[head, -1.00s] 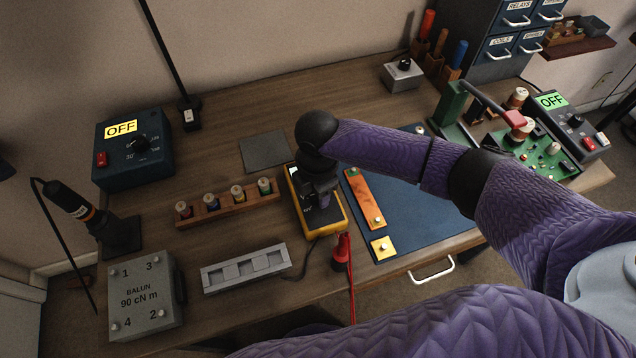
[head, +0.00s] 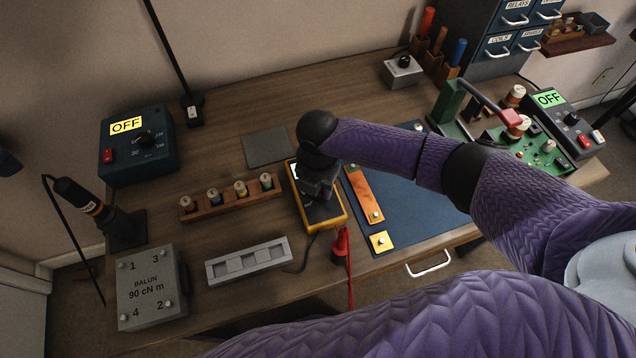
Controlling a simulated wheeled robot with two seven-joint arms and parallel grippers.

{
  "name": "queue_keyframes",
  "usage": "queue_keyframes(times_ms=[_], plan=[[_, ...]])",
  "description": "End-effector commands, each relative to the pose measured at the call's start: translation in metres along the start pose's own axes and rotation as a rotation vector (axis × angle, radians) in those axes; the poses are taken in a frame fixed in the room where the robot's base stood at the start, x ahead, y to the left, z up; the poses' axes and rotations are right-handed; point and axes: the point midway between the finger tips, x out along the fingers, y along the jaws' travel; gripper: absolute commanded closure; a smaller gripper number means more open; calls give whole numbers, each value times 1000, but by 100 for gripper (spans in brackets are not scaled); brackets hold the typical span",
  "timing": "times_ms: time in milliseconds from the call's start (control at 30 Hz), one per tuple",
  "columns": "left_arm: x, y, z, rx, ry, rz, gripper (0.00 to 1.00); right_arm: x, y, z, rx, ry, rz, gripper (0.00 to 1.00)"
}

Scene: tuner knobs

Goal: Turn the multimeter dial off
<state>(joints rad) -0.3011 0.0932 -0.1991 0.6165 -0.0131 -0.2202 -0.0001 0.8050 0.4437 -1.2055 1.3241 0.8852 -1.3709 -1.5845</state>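The multimeter (head: 328,224) is a yellow-edged block with a dark face, lying near the front middle of the desk. My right gripper (head: 318,194) is over its face, with the arm coming in from the right. The gripper is dark against the dark face, and its fingertips are hard to make out. The dial is hidden under the gripper, so its setting and any contact do not show. A pale patch of the meter's display shows at its upper left edge. My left gripper is not in view.
A wooden rack of spools (head: 228,198) and a grey slotted tray (head: 248,262) stand left of the meter. A red probe (head: 341,243) stands close at its front. A blue mat (head: 415,215) with an orange strip (head: 363,195) lies on its right.

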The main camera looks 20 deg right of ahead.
Motion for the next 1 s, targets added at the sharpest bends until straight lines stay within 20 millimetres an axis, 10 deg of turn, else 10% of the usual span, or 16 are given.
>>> queue_keyframes(times_ms=[400,433,567,1000], plan=[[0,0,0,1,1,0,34,0,0,0,-8,1,0,100],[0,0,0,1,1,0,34,0,0,0,-8,0,0,51],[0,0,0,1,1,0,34,0,0,0,-7,0,0,23],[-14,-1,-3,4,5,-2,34,-30,1,0,-8,-2,3,20]])
